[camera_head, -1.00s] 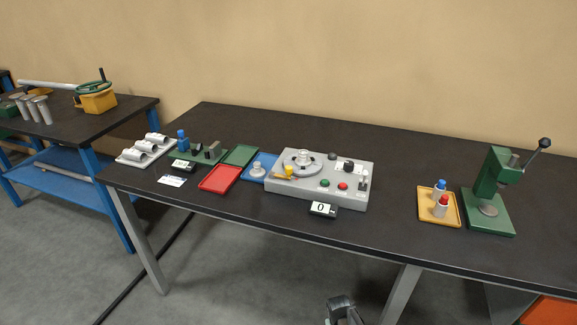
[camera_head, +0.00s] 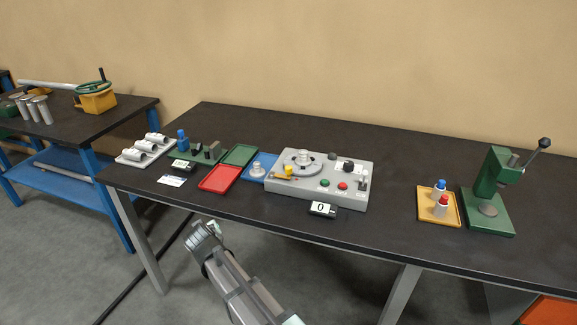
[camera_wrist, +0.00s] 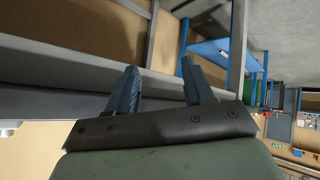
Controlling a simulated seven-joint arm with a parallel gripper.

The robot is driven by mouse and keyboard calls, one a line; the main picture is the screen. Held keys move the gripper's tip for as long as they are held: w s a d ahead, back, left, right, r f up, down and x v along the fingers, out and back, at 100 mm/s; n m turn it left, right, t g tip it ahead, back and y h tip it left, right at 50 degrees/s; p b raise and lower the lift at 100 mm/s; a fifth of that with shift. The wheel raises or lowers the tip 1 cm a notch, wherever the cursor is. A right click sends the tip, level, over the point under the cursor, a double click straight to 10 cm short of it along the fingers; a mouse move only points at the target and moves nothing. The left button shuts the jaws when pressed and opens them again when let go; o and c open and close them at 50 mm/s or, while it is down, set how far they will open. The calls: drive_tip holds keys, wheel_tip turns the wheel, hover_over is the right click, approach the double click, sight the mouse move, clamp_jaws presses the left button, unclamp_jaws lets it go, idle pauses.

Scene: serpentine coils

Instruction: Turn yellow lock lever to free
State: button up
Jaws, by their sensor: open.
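The yellow lock lever (camera_head: 283,176) is on the left front of the grey machine box (camera_head: 335,188), at the front of a round dial (camera_head: 303,161) on its top. The lever lies roughly level, pointing left; its exact setting is too small to read. My gripper (camera_head: 204,230) is in front of the table's front edge, left of the machine and well apart from the lever. In the wrist view my gripper (camera_wrist: 162,82) shows two spread fingers with nothing between them. The lever does not show in the wrist view.
A red tray (camera_head: 220,179), a green tray (camera_head: 241,155) and a blue tray (camera_head: 250,172) lie left of the machine. A counter display (camera_head: 321,209) stands before it. The table between the machine and the yellow tray (camera_head: 453,213) is clear.

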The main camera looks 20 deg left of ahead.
drive_tip(key=a+r, duration=0.5)
drive_tip(key=r, duration=0.4)
drive_tip(key=w+d+r, duration=0.1)
drive_tip(key=w, duration=0.2)
drive_tip(key=w+d+r+m+h, duration=0.1)
drive_tip(key=w+d, duration=0.1)
drive_tip(key=w, duration=0.1)
drive_tip(key=w+d+r+g+h, duration=0.1)
drive_tip(key=w, duration=0.2)
drive_tip(key=shift+d+m, duration=0.4)
drive_tip(key=w+d+r+m+g+h, duration=0.1)
drive_tip(key=w+d+r+g+h, duration=0.1)
drive_tip(key=w+d+r, duration=0.3)
wheel_tip(320, 180, up, 13)
drive_tip(key=m+g+h, duration=0.1)
drive_tip(key=g, duration=0.4)
hover_over(289, 166)
wheel_tip(289, 166, down, 14)
drive_tip(key=shift+s, duration=0.15)
drive_tip(key=shift+c, duration=0.4)
clamp_jaws()
